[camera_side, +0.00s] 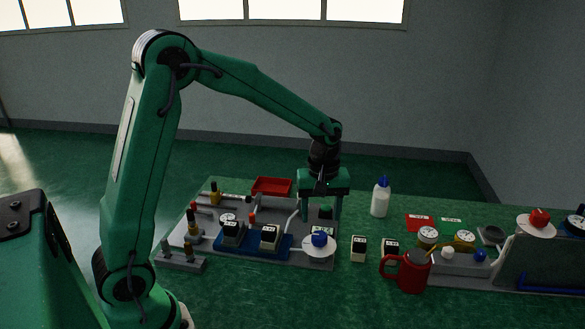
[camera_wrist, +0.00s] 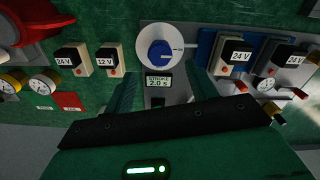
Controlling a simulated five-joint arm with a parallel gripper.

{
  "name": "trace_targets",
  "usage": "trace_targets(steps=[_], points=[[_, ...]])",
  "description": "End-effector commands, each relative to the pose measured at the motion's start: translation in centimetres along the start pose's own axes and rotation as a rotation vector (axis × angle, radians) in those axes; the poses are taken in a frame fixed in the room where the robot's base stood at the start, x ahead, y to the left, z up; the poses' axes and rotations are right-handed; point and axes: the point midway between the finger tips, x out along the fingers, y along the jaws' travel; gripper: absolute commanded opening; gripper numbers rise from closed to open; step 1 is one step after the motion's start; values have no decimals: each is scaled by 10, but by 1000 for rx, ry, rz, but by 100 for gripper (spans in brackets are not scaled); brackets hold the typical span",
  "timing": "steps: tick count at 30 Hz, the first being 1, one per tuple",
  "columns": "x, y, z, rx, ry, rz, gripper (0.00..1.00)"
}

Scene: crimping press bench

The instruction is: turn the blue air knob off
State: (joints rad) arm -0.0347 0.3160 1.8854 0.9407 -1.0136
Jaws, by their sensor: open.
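A blue knob (camera_side: 320,239) sits on a round white dial plate (camera_side: 321,251) at the front right of the grey press base. In the wrist view the blue knob (camera_wrist: 160,53) is at upper middle on its white plate (camera_wrist: 176,38). A dark line on the plate runs right from the knob, and a pale mark shows on the knob. My gripper (camera_side: 320,213) points down above the bench, behind the knob in the side view. It is open, with its fingers apart, and they also show in the wrist view (camera_wrist: 163,82). No contact with the knob shows.
A display reading "STROKE 2.0 s" (camera_wrist: 158,82) is beside the knob. Blocks marked 24 V (camera_wrist: 71,57) and 12 V (camera_wrist: 109,60) stand nearby. A red mug (camera_side: 408,271), white bottle (camera_side: 380,197), red tray (camera_side: 272,186) and red knob (camera_side: 540,217) are on the bench.

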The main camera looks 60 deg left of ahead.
Motion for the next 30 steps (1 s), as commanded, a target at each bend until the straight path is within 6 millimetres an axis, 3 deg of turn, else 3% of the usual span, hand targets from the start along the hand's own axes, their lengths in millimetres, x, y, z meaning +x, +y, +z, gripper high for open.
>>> trace_targets(steps=[13, 26, 30], points=[[51, 0, 0, 1, -1, -1, 57], [59, 0, 0, 1, 0, 1, 57], [59, 0, 0, 1, 0, 1, 31]])
